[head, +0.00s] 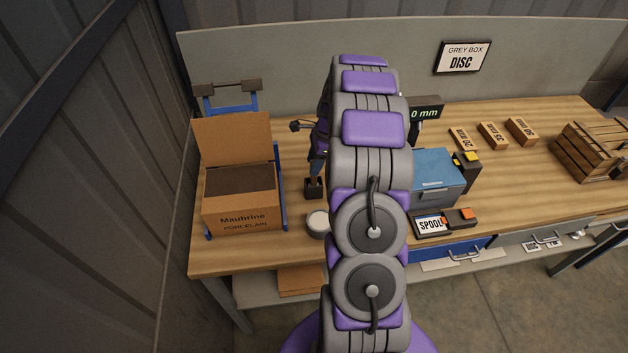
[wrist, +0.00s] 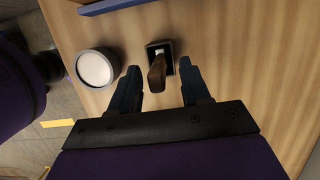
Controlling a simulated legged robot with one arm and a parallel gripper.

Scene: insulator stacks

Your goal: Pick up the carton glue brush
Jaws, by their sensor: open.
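The glue brush (wrist: 157,74) shows in the wrist view as a brown handle standing up from a small dark square holder (wrist: 152,46). In the head view the holder (head: 314,193) stands on the bench just left of my arm. My gripper (wrist: 158,66) is open, with one dark finger on each side of the brush handle. I cannot tell whether either finger touches it. In the head view my arm hides much of the gripper, and the brush's lower end is hidden in the holder.
A white-topped round pot (wrist: 97,68) stands left of the holder in the wrist view. An open carton (head: 242,208) on a blue trolley is at the bench's left. A blue box (head: 437,178) and a spool label unit (head: 431,225) are right of my arm.

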